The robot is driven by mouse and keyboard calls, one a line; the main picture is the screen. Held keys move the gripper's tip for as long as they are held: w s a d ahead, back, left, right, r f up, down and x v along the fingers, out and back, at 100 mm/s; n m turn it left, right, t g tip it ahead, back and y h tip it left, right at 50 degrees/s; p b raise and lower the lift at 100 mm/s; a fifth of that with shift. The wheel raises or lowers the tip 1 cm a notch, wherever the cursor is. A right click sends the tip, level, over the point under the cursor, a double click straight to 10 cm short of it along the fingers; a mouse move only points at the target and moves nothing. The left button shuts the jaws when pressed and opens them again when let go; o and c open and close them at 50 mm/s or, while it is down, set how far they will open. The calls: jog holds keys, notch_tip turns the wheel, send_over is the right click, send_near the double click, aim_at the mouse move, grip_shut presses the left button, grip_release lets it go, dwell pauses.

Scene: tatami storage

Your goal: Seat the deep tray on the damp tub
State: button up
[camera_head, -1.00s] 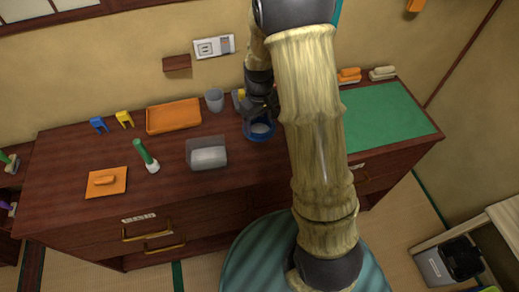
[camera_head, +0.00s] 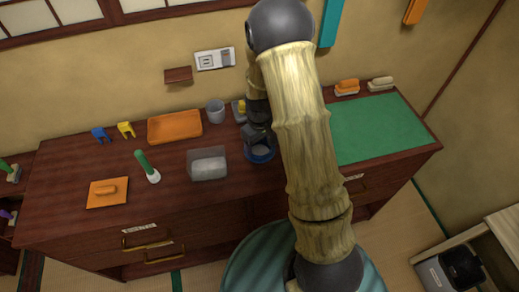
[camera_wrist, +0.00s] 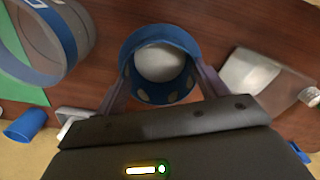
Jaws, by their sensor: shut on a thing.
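A round blue vessel, which I take for the deep tray (camera_wrist: 177,97), is between my gripper's fingers (camera_wrist: 162,90) in the wrist view. Its blue wall has pale spots, and a white round surface shows inside. In the head view the blue vessel (camera_head: 261,155) is partly hidden by my gripper (camera_head: 258,138), which is shut on it from above. I cannot tell whether its base touches the desktop. A clear-walled rectangular tub with white contents, probably the damp tub (camera_head: 207,174), stands just left of it. The tub (camera_wrist: 255,85) also shows right of my gripper in the wrist view.
Behind are an orange tray (camera_head: 174,127), a grey cup (camera_head: 215,111) and a yellow-topped item (camera_head: 241,108). A green mat (camera_head: 385,128) lies clear at right.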

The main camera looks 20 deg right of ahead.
aim_at(260, 153)
jog(key=shift+f+p, duration=0.55)
jog(key=shift+f, duration=1.3)
jog(key=shift+f, duration=0.2)
jog(key=o, duration=1)
notch_tip(260, 153, up, 17)
jog(key=b, duration=0.4)
jog(key=shift+s+r, duration=0.15)
jog(key=shift+r, duration=0.05)
jog(key=s+m+t, duration=0.1)
jog(key=s, duration=0.4)
jog(key=s+m, duration=0.2)
jog(key=s, duration=0.3)
jog(key=s+m+t, duration=0.1)
jog(key=s+m, duration=0.1)
jog(key=s, duration=0.2)
jog(key=shift+s+d+r+t, duration=0.2)
jog(key=shift+s+d+t, duration=0.1)
jog(key=shift+s+d, duration=0.1)
